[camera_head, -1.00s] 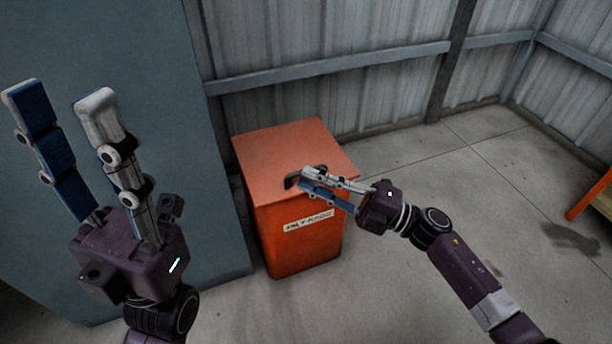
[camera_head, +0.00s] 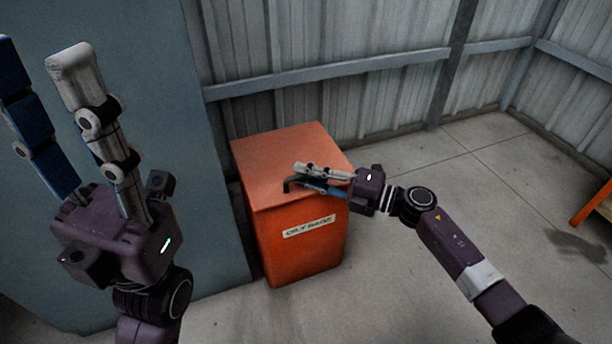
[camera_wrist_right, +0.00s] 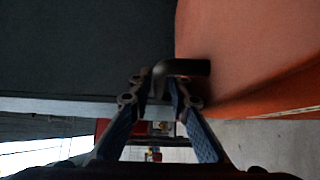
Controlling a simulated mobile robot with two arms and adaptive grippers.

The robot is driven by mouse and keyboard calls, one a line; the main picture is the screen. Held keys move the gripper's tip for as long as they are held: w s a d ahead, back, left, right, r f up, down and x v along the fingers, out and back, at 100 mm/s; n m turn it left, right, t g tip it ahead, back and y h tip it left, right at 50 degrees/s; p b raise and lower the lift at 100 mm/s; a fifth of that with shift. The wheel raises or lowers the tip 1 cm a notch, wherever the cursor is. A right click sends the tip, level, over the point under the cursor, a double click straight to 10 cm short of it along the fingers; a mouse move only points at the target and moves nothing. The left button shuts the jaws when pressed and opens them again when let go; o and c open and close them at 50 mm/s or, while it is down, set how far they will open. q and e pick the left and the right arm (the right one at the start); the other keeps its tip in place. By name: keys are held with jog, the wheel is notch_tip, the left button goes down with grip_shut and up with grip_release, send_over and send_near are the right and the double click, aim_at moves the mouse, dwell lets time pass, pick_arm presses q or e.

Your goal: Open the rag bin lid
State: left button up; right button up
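The orange rag bin (camera_head: 300,252) stands on the floor with a label on its front. Its flat lid (camera_head: 275,150) is down. A dark handle (camera_head: 290,182) sits near the lid's front edge; its bent bar also shows in the right wrist view (camera_wrist_right: 190,67). My right gripper (camera_head: 298,175) reaches in from the right over the lid's front edge. In the right wrist view its fingertips (camera_wrist_right: 160,82) are close together, one on each side of the handle's bent end. My left gripper (camera_head: 38,65) is open and empty, raised at the left, away from the bin.
A blue-grey panel or cabinet (camera_head: 150,60) stands just left of the bin. A corrugated metal wall (camera_head: 330,50) with rails is behind it. An orange-edged object (camera_head: 592,202) is at the far right.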

grip_shut()
jog(key=shift+r+p, duration=0.3)
jog(key=shift+p, duration=0.25)
